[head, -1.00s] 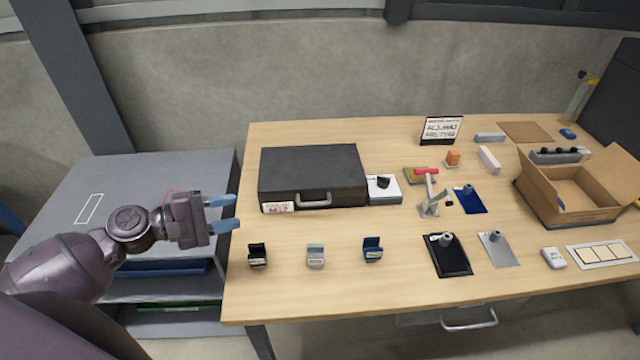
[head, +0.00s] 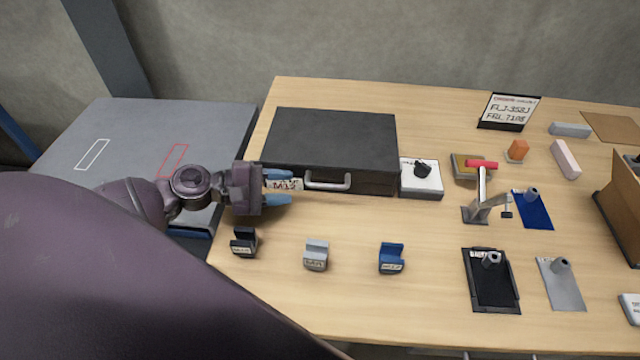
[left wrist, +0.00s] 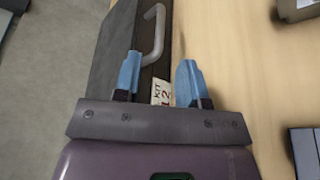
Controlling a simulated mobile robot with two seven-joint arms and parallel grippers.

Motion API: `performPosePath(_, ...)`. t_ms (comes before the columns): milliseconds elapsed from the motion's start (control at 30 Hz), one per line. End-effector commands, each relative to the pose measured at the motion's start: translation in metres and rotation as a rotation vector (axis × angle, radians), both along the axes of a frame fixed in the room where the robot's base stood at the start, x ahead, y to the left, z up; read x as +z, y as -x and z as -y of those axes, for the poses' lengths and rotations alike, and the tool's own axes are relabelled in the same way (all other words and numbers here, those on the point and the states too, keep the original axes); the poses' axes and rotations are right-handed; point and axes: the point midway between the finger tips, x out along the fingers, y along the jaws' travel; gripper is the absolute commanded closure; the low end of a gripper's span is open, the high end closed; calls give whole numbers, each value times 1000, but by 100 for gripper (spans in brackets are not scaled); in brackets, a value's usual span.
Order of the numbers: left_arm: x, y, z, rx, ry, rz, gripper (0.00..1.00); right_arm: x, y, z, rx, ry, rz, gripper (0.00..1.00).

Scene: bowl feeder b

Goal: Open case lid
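The black case (head: 330,138) lies with its lid down on the wooden table, and its grey handle (head: 328,181) is on the front side. A white kit label (head: 285,184) is on the front left of the case. My left gripper (head: 281,187) is at the case's front left corner, with its blue fingers apart and nothing held between them. In the left wrist view the open fingers (left wrist: 160,82) point along the case front toward the handle (left wrist: 154,35), with the label (left wrist: 161,92) showing between them. I cannot tell whether a finger touches the case. My right gripper is not in view.
A white box with a black knob (head: 421,178) stands close to the case's right side. Black (head: 244,242), grey (head: 316,255) and blue (head: 391,258) small holders stand in front of the case. A grey stand with a red top (head: 482,190) is further right. Bare table lies between case and holders.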

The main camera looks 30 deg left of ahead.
Motion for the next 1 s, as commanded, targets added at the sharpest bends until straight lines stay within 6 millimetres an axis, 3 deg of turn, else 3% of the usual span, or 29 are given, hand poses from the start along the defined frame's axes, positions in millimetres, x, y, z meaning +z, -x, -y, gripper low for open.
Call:
performPosePath(500,-14,-46,47,-1,1,0,62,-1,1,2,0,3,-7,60)
performPosePath(1000,-18,-53,55,1,0,-2,62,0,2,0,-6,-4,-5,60)
